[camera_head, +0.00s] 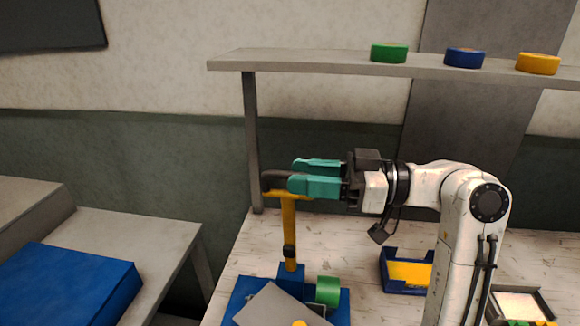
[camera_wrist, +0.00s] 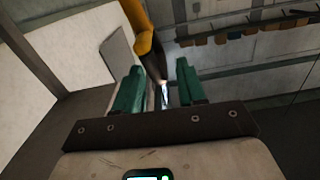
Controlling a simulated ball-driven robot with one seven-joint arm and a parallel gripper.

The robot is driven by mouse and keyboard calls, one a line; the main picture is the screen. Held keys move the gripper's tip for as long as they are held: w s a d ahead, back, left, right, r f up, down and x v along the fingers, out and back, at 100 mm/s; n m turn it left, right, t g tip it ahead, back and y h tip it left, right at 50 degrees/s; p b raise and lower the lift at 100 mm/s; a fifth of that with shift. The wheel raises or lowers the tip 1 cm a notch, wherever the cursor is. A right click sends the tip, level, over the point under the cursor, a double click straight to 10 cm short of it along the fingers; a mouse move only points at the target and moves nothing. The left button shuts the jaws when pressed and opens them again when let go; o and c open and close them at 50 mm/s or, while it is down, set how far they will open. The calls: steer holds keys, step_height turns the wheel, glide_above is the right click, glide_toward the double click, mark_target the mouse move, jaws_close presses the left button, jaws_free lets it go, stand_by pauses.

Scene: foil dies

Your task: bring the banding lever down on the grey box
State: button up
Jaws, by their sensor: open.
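The banding lever (camera_head: 289,230) is yellow and stands nearly upright from a blue base (camera_head: 247,290). Its dark handle (camera_head: 274,180) is at the top and points toward my gripper. My gripper (camera_head: 308,176) has teal fingers and is open at the handle, one finger above and behind, one in front. In the wrist view the handle (camera_wrist: 152,66) reaches between the fingertips of my gripper (camera_wrist: 160,88); contact cannot be told. A grey flat-topped thing (camera_head: 270,306), likely the grey box, lies tilted in the picture at the lever's foot, cut off by the bottom edge.
A green roll (camera_head: 328,290) sits right of the lever's foot. A blue bin (camera_head: 404,270) with yellow contents stands further right on the pale bench (camera_head: 345,228). A shelf (camera_head: 320,62) with green, blue and yellow rolls runs above. A blue box (camera_head: 65,285) lies at left.

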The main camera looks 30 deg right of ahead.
steer(key=shift+x, duration=1.55)
jaws_close()
